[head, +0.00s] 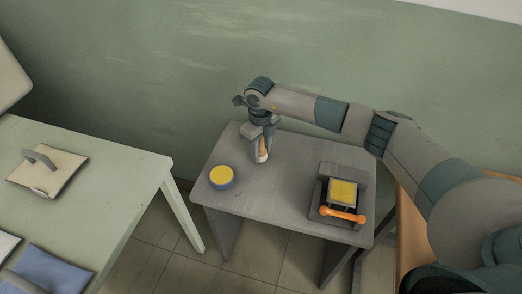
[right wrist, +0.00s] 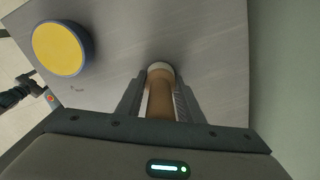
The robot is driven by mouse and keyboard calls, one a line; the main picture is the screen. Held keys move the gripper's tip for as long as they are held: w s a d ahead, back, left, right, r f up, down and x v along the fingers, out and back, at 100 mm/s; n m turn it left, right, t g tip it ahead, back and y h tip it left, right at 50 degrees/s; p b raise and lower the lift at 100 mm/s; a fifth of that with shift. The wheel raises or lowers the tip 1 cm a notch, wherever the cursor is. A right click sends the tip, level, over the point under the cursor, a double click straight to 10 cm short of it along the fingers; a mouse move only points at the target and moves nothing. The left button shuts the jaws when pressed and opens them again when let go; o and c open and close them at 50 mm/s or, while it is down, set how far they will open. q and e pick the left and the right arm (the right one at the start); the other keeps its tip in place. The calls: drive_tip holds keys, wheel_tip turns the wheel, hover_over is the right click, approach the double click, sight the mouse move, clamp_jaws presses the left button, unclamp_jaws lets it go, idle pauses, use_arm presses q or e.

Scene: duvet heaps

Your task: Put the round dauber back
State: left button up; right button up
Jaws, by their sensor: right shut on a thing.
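The dauber (head: 263,156) has a tan wooden body and a pale round end. My right gripper (head: 261,147) is shut on it and holds it roughly upright over the back left of the grey table (head: 285,172). In the right wrist view the dauber (right wrist: 160,92) sits between the two fingers, its pale end towards the tabletop. I cannot tell whether that end touches the table. A round blue tin with a yellow pad (head: 222,177) stands to the front left, apart from the dauber; it also shows in the right wrist view (right wrist: 62,48). My left gripper is not in view.
A dark stand with a yellow square block (head: 342,194) and an orange handle (head: 343,215) is at the table's right. A pale green table (head: 110,170) at left holds a handled board (head: 47,172) and blue cloth (head: 48,272). The grey table's middle is clear; a wall is behind.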

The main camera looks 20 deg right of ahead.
sight(261, 141)
drive_tip(key=shift+f, duration=0.1)
drive_tip(key=o, duration=0.9)
drive_tip(key=shift+o, duration=0.8)
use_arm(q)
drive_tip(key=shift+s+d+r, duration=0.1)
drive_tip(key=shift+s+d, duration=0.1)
use_arm(e)
drive_tip(key=shift+r, duration=0.25)
wheel_tip(261, 141, up, 5)
drive_tip(key=shift+w+f+b, duration=0.1)
drive_tip(key=shift+f+b, duration=0.1)
drive_tip(key=shift+b, duration=0.7)
wheel_tip(261, 141, up, 6)
drive_tip(key=shift+r+b, duration=0.1)
drive_tip(key=shift+b, duration=0.75)
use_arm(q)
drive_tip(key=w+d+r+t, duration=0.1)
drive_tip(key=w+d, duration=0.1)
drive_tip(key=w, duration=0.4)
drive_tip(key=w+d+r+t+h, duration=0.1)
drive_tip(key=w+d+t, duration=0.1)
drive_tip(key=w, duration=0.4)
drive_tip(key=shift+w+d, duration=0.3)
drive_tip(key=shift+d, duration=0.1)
use_arm(e)
drive_tip(key=shift+r, duration=0.5)
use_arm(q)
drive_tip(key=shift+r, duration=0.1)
